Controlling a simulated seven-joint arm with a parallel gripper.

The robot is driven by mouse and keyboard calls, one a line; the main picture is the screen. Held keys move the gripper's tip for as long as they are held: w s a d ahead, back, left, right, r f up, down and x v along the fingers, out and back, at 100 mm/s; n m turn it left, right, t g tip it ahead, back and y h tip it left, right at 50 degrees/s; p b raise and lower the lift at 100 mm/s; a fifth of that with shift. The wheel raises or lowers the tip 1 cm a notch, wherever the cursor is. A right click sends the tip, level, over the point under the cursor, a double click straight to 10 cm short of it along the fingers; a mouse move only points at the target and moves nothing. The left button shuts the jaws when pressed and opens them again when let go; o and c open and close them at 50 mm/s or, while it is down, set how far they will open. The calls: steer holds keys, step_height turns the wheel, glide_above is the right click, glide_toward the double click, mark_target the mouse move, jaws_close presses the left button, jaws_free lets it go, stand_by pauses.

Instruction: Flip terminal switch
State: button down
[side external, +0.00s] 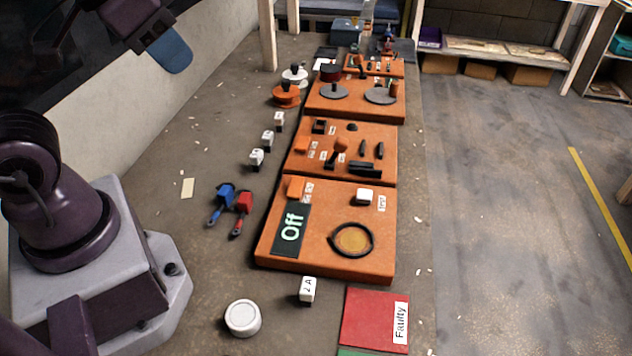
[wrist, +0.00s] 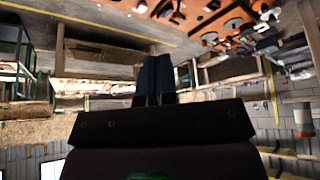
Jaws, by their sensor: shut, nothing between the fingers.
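The nearest orange board (side external: 320,252) lies flat on the workbench. I cannot tell which part is the terminal switch. My gripper (side external: 172,55) is high at the upper left, apart from the boards. In the wrist view its blue fingers (wrist: 153,78) are together and empty.
More orange boards (side external: 335,108) stand farther back. White cubes (side external: 257,157), blue and red connectors (side external: 244,202), a white round container (side external: 242,318), a cube (side external: 307,289) and a red "Faulty" panel (side external: 368,318) lie around.

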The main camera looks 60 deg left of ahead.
steer(key=w+a+f+m+g, duration=0.1)
steer(key=w+a+f+m, duration=0.2)
steer(key=w, duration=0.6)
steer(key=w+a+f+m+g, duration=0.2)
steer(key=w+a+f+m, duration=0.1)
steer(key=w+a+f, duration=0.4)
steer(key=w+a+f+m+g, duration=0.2)
steer(key=w+a+f, duration=0.3)
steer(key=w, duration=0.6)
steer(key=shift+w+a+f+m, duration=0.25)
steer(key=shift+f+m, duration=0.25)
steer(key=shift+f, duration=0.4)
steer(key=shift+d, duration=0.15)
steer(key=shift+s+d+r, duration=0.35)
steer(key=shift+s+d, duration=0.1)
steer(key=shift+s, duration=0.05)
